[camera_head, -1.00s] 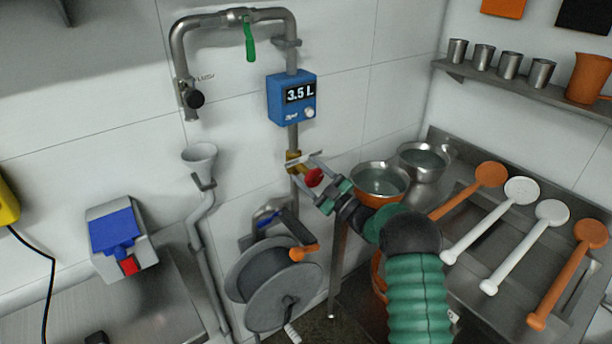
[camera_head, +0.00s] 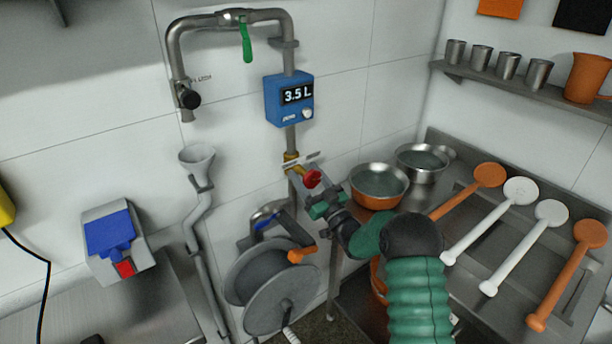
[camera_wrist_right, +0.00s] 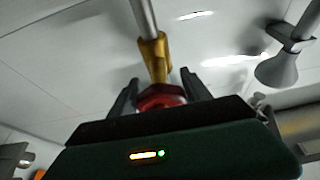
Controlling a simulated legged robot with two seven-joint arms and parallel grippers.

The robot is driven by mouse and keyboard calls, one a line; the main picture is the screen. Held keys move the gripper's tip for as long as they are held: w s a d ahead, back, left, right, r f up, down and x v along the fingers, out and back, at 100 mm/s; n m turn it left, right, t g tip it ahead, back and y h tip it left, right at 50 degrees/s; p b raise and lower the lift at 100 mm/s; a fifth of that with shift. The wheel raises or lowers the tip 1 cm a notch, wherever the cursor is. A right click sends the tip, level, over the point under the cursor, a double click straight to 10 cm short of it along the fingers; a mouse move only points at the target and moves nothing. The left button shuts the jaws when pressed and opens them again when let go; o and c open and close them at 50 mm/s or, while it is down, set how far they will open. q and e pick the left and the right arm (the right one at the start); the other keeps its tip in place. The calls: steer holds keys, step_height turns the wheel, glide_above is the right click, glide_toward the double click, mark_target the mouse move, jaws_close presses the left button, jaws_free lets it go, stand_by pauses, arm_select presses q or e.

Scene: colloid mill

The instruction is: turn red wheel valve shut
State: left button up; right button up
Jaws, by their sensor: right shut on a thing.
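The red wheel valve (camera_head: 312,178) sits on a brass fitting (camera_head: 291,160) on the vertical pipe below the blue meter. My right gripper (camera_head: 308,181) reaches it from the lower right, with a finger along each side of the wheel, and is shut on it. In the right wrist view the red wheel (camera_wrist_right: 161,96) lies between my two dark fingers (camera_wrist_right: 160,95), with the brass fitting (camera_wrist_right: 153,58) beyond it. The wheel's lower part is hidden by my gripper body. My left gripper is not in view.
The blue meter (camera_head: 290,99) reads 3.5 L above the valve. A hose reel (camera_head: 272,285) hangs below. A drain funnel (camera_head: 197,158) is to the left.

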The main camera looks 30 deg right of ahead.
steer(key=shift+d+r, duration=0.1)
steer(key=shift+r, duration=0.2)
steer(key=o, duration=1.3)
steer(key=shift+c, duration=0.2)
steer(key=shift+f, duration=0.1)
steer(key=shift+s+f, duration=0.2)
steer(key=b+v, duration=0.1)
steer(key=v, duration=1.5)
steer(key=shift+d+f, duration=0.1)
